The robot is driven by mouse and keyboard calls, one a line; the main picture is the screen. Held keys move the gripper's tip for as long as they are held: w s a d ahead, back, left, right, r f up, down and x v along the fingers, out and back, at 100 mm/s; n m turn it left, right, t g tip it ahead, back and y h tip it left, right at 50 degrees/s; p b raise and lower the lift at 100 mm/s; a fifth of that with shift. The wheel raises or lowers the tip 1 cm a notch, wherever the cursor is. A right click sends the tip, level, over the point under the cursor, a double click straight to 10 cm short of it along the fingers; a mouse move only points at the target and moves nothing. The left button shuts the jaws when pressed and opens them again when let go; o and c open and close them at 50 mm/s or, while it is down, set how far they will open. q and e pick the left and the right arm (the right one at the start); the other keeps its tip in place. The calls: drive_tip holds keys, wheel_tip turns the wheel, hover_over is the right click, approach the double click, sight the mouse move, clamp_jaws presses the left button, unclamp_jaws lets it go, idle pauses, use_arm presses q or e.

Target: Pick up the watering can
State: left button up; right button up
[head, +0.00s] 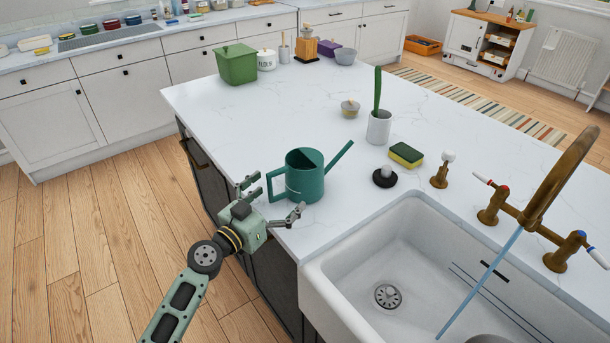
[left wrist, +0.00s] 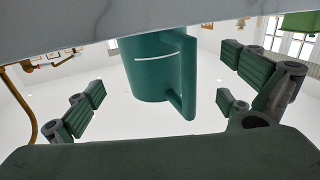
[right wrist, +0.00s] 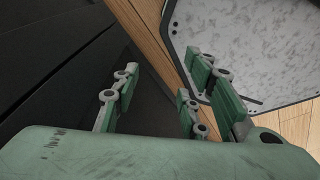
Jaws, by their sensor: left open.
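The green watering can (head: 306,178) stands upright on the white island top near its front edge. Its handle points left and its spout points up to the right. My left gripper (head: 272,198) is open at the edge of the island, with its fingers spread on either side of the can's handle. In the left wrist view the can (left wrist: 152,68) and its handle lie between the open fingers (left wrist: 165,105), apart from them. My right gripper (right wrist: 158,100) shows only in the right wrist view, low beside dark panels and wood floor, with its fingers apart and nothing between them.
A white sink (head: 350,285) with a brass tap (head: 545,205) lies right of the can. A sponge (head: 406,154), a black stopper (head: 385,177), a white pot with a green brush (head: 379,127) and a small jar (head: 350,108) stand behind it. The countertop (head: 230,125) left of these is clear.

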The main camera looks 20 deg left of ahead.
sight(294, 187)
use_arm(q)
drive_tip(key=shift+w+d+r+p, duration=0.1)
drive_tip(key=shift+w+d+p, duration=0.15)
drive_tip(key=shift+w+d, duration=0.25)
drive_tip(key=shift+w+d+p, duration=0.25)
drive_tip(key=shift+w, duration=0.3)
drive_tip(key=x, duration=0.3)
drive_tip(key=shift+w+d+f+p, duration=0.3)
drive_tip(key=shift+f+p, duration=0.1)
drive_tip(key=c, duration=1.4)
use_arm(e)
drive_tip(key=shift+s+d+r, duration=0.15)
drive_tip(key=shift+s+r, duration=0.8)
drive_tip(key=shift+s, duration=0.3)
